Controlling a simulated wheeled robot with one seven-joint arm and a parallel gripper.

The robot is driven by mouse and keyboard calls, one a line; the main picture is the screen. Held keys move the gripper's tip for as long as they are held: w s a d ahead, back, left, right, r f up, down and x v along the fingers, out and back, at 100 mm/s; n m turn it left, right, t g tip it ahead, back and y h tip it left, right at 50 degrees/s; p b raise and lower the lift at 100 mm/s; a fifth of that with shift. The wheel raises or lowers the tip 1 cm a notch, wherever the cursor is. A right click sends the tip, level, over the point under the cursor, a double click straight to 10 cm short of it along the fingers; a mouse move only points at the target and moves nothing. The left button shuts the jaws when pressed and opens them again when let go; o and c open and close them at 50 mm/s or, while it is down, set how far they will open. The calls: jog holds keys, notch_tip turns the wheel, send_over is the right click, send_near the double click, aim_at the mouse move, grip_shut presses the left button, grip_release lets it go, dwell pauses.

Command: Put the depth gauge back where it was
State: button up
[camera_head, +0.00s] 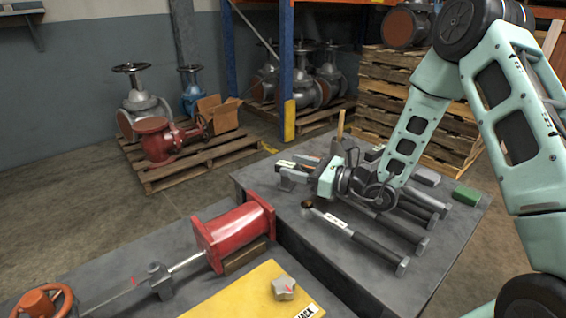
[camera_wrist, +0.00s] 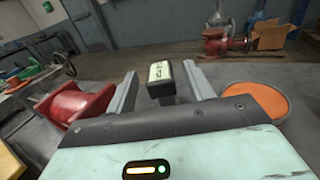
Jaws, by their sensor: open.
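My gripper (camera_head: 289,173) is low over the right dark grey table (camera_head: 400,285), with its fingers pointing left. In the wrist view my gripper (camera_wrist: 161,73) has its two grey fingers apart. A black block-like piece with a pale printed label (camera_wrist: 160,84) shows between them, and no finger visibly closes on it. I cannot tell whether this piece is the depth gauge. A dark bar tool with a white label and copper-coloured end (camera_head: 345,226) lies on the table just in front of my gripper. Which thing is the depth gauge is not clear.
Several dark bar tools (camera_head: 405,235) and a green block (camera_head: 466,195) lie to the right. A red flanged cylinder (camera_head: 238,235) is on the left table. An orange disc (camera_wrist: 258,101) shows beside my gripper.

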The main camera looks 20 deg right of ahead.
jog(key=v, duration=0.7)
jog(key=shift+s+d+r, duration=0.1)
jog(key=s+a+r+n+g+y, duration=0.3)
jog(key=s+a+n+g, duration=0.25)
jog(key=a, duration=0.35)
jog(key=s+a+n+g+h, duration=0.2)
jog(key=s+n+g, duration=0.2)
jog(key=s+n, duration=0.1)
jog(key=s+a+n+g+h, duration=0.2)
jog(key=s+a+n+g, duration=0.1)
jog(key=s, duration=0.4)
jog(key=s+a+r+n+g+h, duration=0.1)
jog(key=s+a+n+g+h, duration=0.1)
jog(key=s+n+g, duration=0.4)
jog(key=shift+s+a+n, duration=0.6)
jog(key=shift+s+n, duration=0.05)
jog(key=s+n+h, duration=0.2)
jog(key=s+d+n+h, duration=0.1)
jog(key=shift+s+f+g, duration=0.1)
jog(key=shift+f+g, duration=0.15)
jog(key=d+n+t+h, duration=0.1)
jog(key=n+t+h, duration=0.1)
jog(key=n, duration=0.1)
jog(key=d+n+t+h, duration=0.1)
jog(key=n+t+h, duration=0.1)
jog(key=n, duration=0.2)
jog(key=s+d+r+n+t+h, duration=0.1)
jog(key=n+t+h, duration=0.1)
jog(key=n, duration=0.2)
jog(key=shift+r, duration=0.15)
